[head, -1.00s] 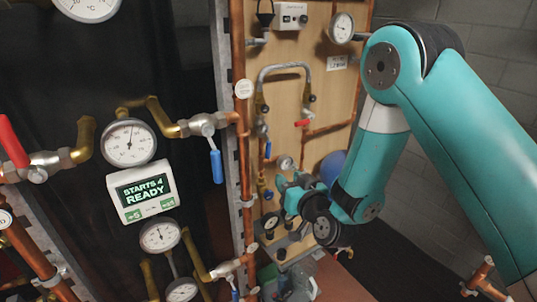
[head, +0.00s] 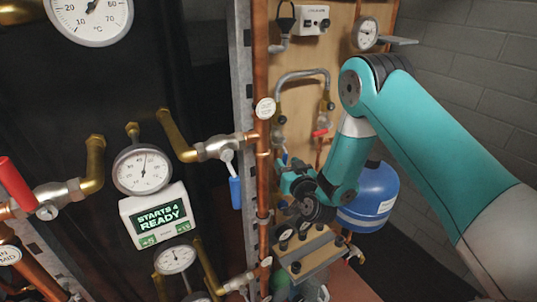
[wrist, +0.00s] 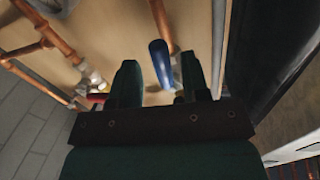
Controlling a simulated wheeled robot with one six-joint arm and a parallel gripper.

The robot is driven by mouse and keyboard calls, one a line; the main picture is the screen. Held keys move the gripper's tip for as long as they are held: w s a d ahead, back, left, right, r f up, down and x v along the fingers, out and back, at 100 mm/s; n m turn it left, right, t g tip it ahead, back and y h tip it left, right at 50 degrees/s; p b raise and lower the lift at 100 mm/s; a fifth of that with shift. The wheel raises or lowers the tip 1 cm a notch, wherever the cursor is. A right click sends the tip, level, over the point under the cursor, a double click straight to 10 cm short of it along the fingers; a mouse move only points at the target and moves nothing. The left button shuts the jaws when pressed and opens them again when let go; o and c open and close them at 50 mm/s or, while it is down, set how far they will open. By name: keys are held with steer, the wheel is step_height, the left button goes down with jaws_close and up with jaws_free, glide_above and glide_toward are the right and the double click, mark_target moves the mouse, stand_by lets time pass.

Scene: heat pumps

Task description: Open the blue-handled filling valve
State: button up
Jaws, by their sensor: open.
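A blue handle (wrist: 160,58) shows in the wrist view on a copper pipe against the wooden board. My gripper (wrist: 159,72) is open, with one dark finger on each side of this handle in the picture. I cannot tell whether the handle is at fingertip depth or beyond it, and I see no clear contact. In the head view my wrist (head: 308,190) is in front of the board and hides most of that area. Another blue handle (head: 235,192) hangs down from a valve (head: 220,148) on the nearer pipework.
A copper pipe (head: 261,80) and grey rail stand left of my wrist. A blue tank (head: 370,195) stands behind my arm. Gauges and a green "STARTS 4 READY" display (head: 160,216) are at left. A red handle (wrist: 96,98) lies left of my fingers.

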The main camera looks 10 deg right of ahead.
steer(key=shift+w, duration=0.8)
steer(key=shift+a, duration=0.1)
steer(key=shift+a, duration=0.1)
steer(key=shift+c, duration=0.6)
jaws_close()
steer(key=shift+w+f+n+b, duration=0.1)
steer(key=shift+f+n+b, duration=0.25)
steer(key=shift+b, duration=0.65)
steer(key=shift+d+r+n+b, duration=0.25)
steer(key=shift+d+n+b, duration=0.05)
steer(key=shift+n, duration=0.05)
steer(key=shift+r, duration=0.1)
